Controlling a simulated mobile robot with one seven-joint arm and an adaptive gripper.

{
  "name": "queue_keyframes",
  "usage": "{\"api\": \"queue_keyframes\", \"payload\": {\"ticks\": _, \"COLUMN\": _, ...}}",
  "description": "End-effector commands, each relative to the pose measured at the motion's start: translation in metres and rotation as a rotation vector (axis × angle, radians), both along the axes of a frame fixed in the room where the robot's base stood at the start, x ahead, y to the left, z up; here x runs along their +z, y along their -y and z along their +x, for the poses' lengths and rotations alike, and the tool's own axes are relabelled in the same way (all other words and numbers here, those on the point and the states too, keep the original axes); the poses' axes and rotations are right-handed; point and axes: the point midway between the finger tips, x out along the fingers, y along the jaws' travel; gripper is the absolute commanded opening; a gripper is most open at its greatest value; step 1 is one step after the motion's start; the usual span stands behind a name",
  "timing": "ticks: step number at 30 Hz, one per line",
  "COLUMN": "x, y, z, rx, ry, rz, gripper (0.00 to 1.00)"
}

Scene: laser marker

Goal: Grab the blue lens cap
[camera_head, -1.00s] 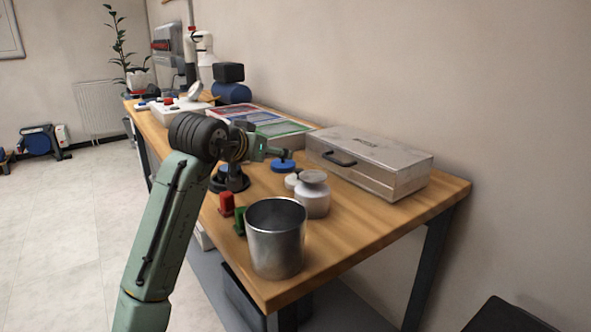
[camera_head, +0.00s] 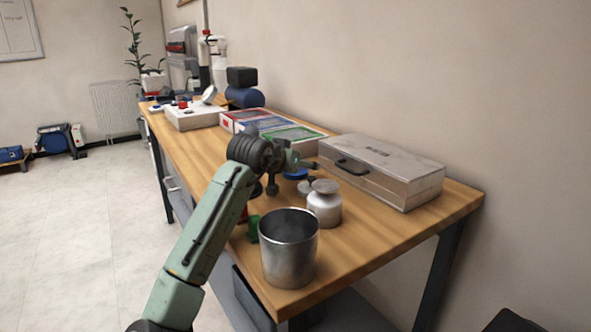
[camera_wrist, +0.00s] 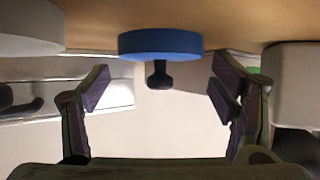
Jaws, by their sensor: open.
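The blue lens cap (camera_head: 296,174) is a flat blue disc on the wooden table, partly hidden behind my arm in the head view. In the wrist view, which looks upside down, the blue lens cap (camera_wrist: 160,43) shows with a dark knob (camera_wrist: 159,76) on it. My gripper (camera_wrist: 160,86) is open and empty. Its two fingers stand apart on either side of the knob's line, and I see no contact. In the head view my gripper (camera_head: 312,164) is low over the table at the cap, its fingertips too small to make out.
A silver case (camera_head: 382,168) stands behind, to the right. A white weight (camera_head: 324,206), a smaller grey weight (camera_head: 306,187), a metal cup (camera_head: 289,250) and a green block (camera_head: 253,228) are near the front. Colored trays (camera_head: 275,129) are at the back. Front-right table is clear.

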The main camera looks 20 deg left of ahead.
Motion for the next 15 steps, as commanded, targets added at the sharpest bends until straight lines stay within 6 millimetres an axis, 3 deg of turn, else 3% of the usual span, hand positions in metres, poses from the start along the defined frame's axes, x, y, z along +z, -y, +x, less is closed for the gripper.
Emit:
{"api": "queue_keyframes", "payload": {"ticks": 4, "x": 0.0000, "y": 0.0001, "z": -0.0001, "rx": 0.000, "ry": 0.000, "rz": 0.000, "gripper": 0.78}}
{"api": "queue_keyframes", "payload": {"ticks": 15, "x": 0.0000, "y": 0.0003, "z": -0.0003, "rx": 0.000, "ry": 0.000, "rz": 0.000, "gripper": 0.54}}
